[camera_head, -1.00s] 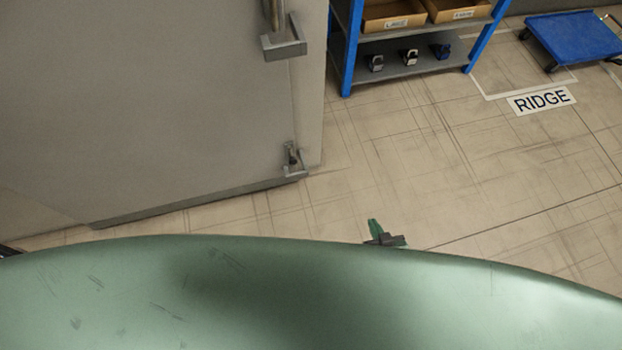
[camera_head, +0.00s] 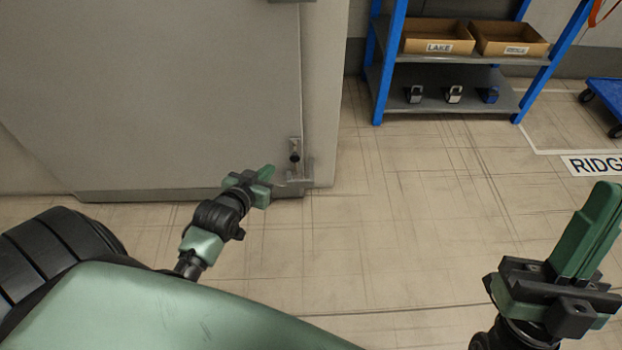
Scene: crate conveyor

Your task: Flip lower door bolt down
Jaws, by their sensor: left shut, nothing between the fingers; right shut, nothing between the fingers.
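The lower door bolt (camera_head: 295,158) is a small metal bolt with a dark knob near the bottom corner of the grey door (camera_head: 180,90). A metal bracket (camera_head: 308,174) sits just below it, close to the floor. My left gripper (camera_head: 268,173) is shut and empty, just to the left of the bolt and bracket in the picture; I cannot tell whether it touches them. My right gripper (camera_head: 606,212) is shut and empty at the right edge, its green fingers pointing up, far from the bolt.
A blue-framed shelf (camera_head: 455,75) stands right of the door, with cardboard boxes (camera_head: 437,38) above and several small devices (camera_head: 453,95) below. A blue cart (camera_head: 607,95) is at the far right by a RIDGE floor label (camera_head: 595,166). The floor (camera_head: 420,210) between is clear.

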